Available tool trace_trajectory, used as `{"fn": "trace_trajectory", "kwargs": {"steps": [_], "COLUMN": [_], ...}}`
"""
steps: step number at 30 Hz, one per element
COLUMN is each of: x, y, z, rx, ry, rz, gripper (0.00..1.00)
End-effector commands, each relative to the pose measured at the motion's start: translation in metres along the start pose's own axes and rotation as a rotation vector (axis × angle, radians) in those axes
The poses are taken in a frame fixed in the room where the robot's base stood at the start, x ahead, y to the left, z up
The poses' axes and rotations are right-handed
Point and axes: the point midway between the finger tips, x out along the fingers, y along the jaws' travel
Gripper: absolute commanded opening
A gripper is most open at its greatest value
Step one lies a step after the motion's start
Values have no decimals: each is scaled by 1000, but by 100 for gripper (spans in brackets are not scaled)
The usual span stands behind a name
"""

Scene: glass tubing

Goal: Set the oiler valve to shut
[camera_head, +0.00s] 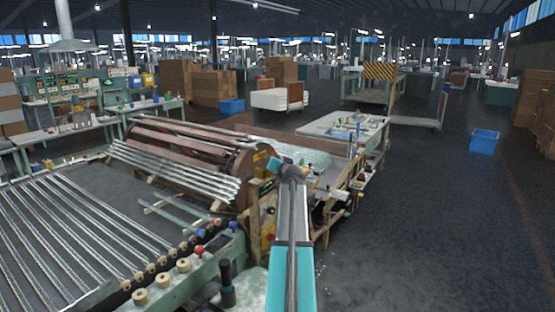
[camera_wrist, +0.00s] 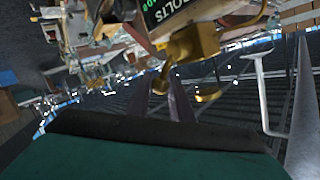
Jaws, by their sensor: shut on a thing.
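In the wrist view, a brass fitting (camera_wrist: 190,45), which looks like the oiler valve, hangs under a dark box with green and white lettering. A thin brass arm runs from it to the upper right, and a round brass end shows lower down. My gripper (camera_wrist: 163,82) reaches up to the fitting with two dark fingers. It is shut on a small brass part of the valve at its lower left. The exact contact and the lever's setting are hard to make out. In the head view my arm hides the gripper and the valve.
In the head view, a roller machine (camera_head: 190,155) with metal tubes stands left of my arm. A cluttered bench (camera_head: 345,125) stands just beyond and right of it.

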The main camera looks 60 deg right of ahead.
Motion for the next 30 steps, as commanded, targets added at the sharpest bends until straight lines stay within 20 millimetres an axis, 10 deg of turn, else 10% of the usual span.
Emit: {"fn": "trace_trajectory", "kwargs": {"steps": [30], "x": [22], "y": [23], "z": [13], "rx": [446], "ry": [-461], "rz": [122], "gripper": [0]}}
